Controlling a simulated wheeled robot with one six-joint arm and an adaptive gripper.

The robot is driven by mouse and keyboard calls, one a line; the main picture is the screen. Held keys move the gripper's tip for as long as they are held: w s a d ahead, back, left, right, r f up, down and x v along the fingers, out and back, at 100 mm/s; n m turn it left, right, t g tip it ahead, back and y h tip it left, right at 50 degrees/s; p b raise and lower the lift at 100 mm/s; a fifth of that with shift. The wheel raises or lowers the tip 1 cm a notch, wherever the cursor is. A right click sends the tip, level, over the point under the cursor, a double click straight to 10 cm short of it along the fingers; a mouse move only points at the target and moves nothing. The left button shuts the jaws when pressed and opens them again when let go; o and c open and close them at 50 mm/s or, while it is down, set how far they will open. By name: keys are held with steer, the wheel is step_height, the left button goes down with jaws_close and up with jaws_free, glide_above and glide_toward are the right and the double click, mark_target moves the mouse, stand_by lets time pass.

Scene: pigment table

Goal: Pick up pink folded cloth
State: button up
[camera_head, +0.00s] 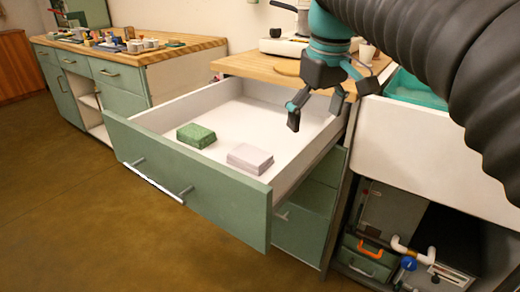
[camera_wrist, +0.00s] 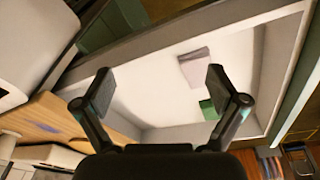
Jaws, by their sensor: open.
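The pink folded cloth (camera_head: 250,157) lies flat in the open drawer, near its front right corner, and looks pale pinkish-grey. In the wrist view the cloth (camera_wrist: 194,66) lies between and beyond the fingers, partly behind the right one. My gripper (camera_head: 312,116) is open and empty above the right side of the drawer, apart from the cloth, which is to its lower left. The gripper's two fingers also show spread in the wrist view (camera_wrist: 160,98).
A green folded cloth (camera_head: 196,135) lies left of the pink one; the wrist view shows part of it (camera_wrist: 208,109). The drawer (camera_head: 190,182) has raised walls. A wooden counter (camera_head: 250,66) is behind, and a white sink (camera_head: 430,150) stands to the right.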

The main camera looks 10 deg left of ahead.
mark_target(250, 153)
steer(key=w+a+r+n+g, duration=0.25)
steer(key=a+n, duration=0.25)
steer(key=a, duration=0.9)
steer(key=shift+t+h, duration=0.35)
steer(key=shift+h, duration=0.05)
steer(key=f+b, duration=0.1)
steer(key=f, duration=0.3)
steer(key=f+b, duration=0.1)
steer(key=f, duration=0.4)
steer(key=w+f+b, duration=0.1)
steer(key=f, duration=0.4)
steer(key=shift+f, duration=0.25)
steer(key=c, duration=1.2)
steer(key=shift+o, duration=0.2)
steer(key=shift+r, duration=0.15)
